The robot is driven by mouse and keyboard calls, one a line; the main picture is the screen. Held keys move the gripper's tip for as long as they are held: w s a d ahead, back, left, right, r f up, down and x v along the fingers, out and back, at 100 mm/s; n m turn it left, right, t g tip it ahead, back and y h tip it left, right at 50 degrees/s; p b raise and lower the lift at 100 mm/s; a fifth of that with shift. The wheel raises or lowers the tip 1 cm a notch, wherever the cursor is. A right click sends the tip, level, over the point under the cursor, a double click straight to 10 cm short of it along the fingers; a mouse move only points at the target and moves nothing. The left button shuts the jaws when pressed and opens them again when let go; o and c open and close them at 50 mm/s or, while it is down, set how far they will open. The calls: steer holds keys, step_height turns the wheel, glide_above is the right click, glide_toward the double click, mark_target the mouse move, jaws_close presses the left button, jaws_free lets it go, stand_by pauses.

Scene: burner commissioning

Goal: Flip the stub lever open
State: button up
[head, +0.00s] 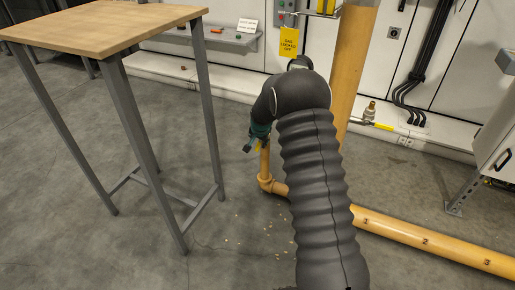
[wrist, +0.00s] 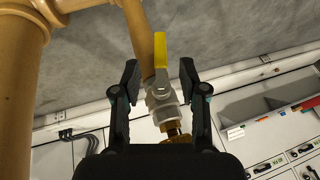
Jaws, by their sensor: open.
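The stub lever (wrist: 160,52) is a yellow handle on a metal ball valve (wrist: 161,93), at the end of a thin yellow stub pipe (wrist: 139,35). In the wrist view the handle points up the picture, roughly alongside the pipe. My gripper (wrist: 160,76) is open, with one finger on each side of the valve and lever, and gaps show on both sides. In the head view the stub pipe (head: 265,163) rises from an elbow near the floor. My gripper (head: 259,136) is at its top, and my arm hides much of the valve there.
A wooden-topped table (head: 100,27) with grey legs stands to the left. A thick yellow pipe (head: 353,65) rises behind my arm, and a numbered floor pipe (head: 430,242) runs right. A yellow "gas locked off" tag (head: 289,41) hangs at the back. Small pale bits lie on the floor.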

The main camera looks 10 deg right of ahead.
mark_target(258, 147)
steer(key=x, duration=0.7)
steer(key=shift+w+f, duration=0.2)
steer(key=shift+f, duration=0.15)
jaws_close()
